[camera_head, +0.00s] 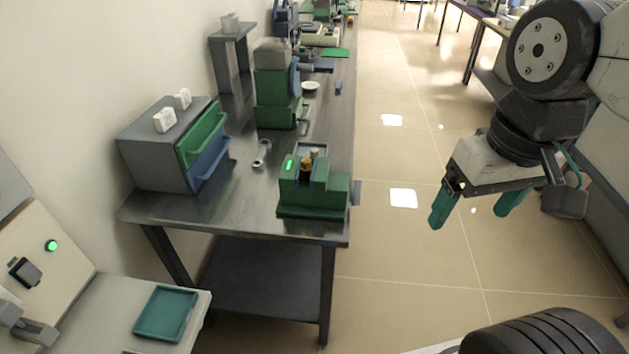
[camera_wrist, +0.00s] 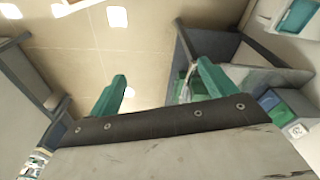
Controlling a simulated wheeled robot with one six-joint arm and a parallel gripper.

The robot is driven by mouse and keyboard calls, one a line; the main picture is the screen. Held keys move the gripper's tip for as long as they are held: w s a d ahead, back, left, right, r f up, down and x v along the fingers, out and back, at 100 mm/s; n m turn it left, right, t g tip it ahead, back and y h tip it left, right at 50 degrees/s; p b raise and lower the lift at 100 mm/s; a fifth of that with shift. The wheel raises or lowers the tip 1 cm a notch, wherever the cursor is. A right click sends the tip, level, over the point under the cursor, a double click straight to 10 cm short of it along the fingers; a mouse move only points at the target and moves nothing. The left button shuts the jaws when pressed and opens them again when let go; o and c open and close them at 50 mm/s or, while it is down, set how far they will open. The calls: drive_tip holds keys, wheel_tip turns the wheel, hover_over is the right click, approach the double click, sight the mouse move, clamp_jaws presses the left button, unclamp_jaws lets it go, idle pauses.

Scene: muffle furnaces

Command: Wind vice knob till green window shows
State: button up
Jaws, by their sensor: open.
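The green vice (camera_head: 318,198) stands on the near right part of the metal workbench (camera_head: 225,215). A bright green window (camera_head: 290,165) shows on its upper left. A dark and amber part (camera_head: 306,170) is held or set at its top. A small grey piece (camera_head: 356,192) sticks out at its right end, past the bench edge; I cannot tell for certain that it is the knob. My gripper (camera_head: 476,206) is open and empty over the floor, right of the bench and well apart from the vice. Its two green fingers also show in the wrist view (camera_wrist: 162,88).
A drawer cabinet (camera_head: 155,155) with green and blue drawers stands on the bench's left. A wrench-like tool (camera_head: 262,153) lies beside the vice, and a green machine (camera_head: 275,90) stands behind. A teal tray (camera_head: 166,313) is at lower left. The floor (camera_head: 405,255) right of the bench is clear.

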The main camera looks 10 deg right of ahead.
drive_tip(key=m+t+y, duration=0.4)
drive_tip(key=m+y, duration=1.1)
drive_tip(key=y, duration=0.2)
approach(355, 193)
drive_tip(key=x, duration=0.8)
drive_tip(key=shift+w, duration=0.2)
drive_tip(key=shift+d, duration=0.1)
drive_tip(key=c, duration=1)
